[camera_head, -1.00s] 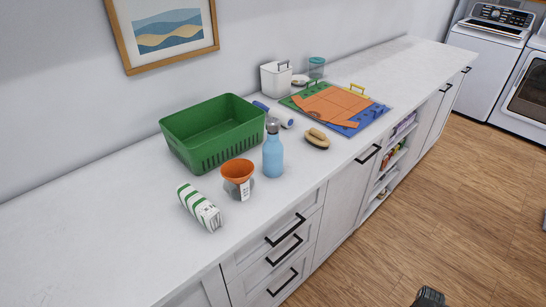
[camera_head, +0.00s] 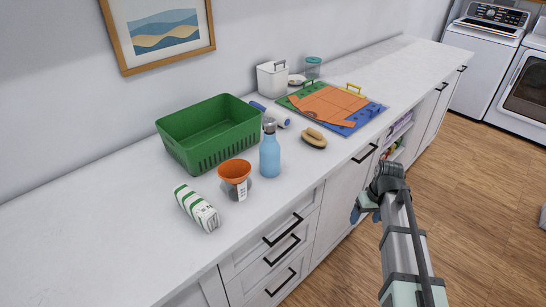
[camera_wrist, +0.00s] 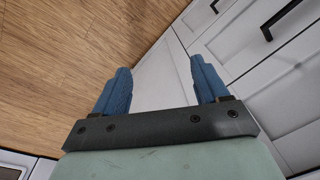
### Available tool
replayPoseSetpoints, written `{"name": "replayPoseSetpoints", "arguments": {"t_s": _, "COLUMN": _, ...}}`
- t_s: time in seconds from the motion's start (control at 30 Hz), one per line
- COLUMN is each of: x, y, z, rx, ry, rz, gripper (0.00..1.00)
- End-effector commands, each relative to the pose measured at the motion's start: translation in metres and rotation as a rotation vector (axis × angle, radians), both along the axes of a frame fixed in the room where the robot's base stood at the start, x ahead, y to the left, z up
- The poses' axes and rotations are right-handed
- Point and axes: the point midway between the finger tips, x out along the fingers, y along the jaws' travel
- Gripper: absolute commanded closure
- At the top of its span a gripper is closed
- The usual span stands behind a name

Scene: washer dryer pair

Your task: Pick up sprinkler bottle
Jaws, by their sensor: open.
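A light blue bottle (camera_head: 270,155) with a grey cap stands upright on the white counter (camera_head: 100,225), near its front edge. It is the only thing I see that fits the sprinkler bottle. My gripper (camera_head: 362,213) is in front of the cabinets, to the right of the bottle and apart from it. In the wrist view my gripper (camera_wrist: 160,66) has its two blue fingers spread with nothing between them.
A green basket (camera_head: 210,138) stands behind. A brush (camera_head: 313,138) and a colourful board (camera_head: 335,107) lie to the right. Black drawer handles (camera_head: 283,229) stick out below the counter.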

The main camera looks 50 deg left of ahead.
Motion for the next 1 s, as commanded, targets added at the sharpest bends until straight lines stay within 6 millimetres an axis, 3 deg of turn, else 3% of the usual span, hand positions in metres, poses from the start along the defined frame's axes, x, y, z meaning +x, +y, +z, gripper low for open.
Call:
{"name": "replayPoseSetpoints", "arguments": {"t_s": 0.03, "x": 0.001, "y": 0.018, "z": 0.020, "rx": 0.015, "ry": -0.016, "rz": 0.029, "gripper": 0.26}}
{"name": "replayPoseSetpoints", "arguments": {"t_s": 0.27, "x": -0.013, "y": 0.084, "z": 0.104, "rx": 0.077, "ry": -0.072, "rz": 0.154, "gripper": 0.26}}
{"name": "replayPoseSetpoints", "arguments": {"t_s": 0.6, "x": -0.061, "y": 0.168, "z": 0.238, "rx": 0.173, "ry": -0.148, "rz": 0.340, "gripper": 0.26}}
{"name": "replayPoseSetpoints", "arguments": {"t_s": 0.8, "x": -0.104, "y": 0.207, "z": 0.317, "rx": 0.234, "ry": -0.182, "rz": 0.450, "gripper": 0.26}}
{"name": "replayPoseSetpoints", "arguments": {"t_s": 1.0, "x": -0.140, "y": 0.227, "z": 0.372, "rx": 0.279, "ry": -0.199, "rz": 0.528, "gripper": 0.26}}
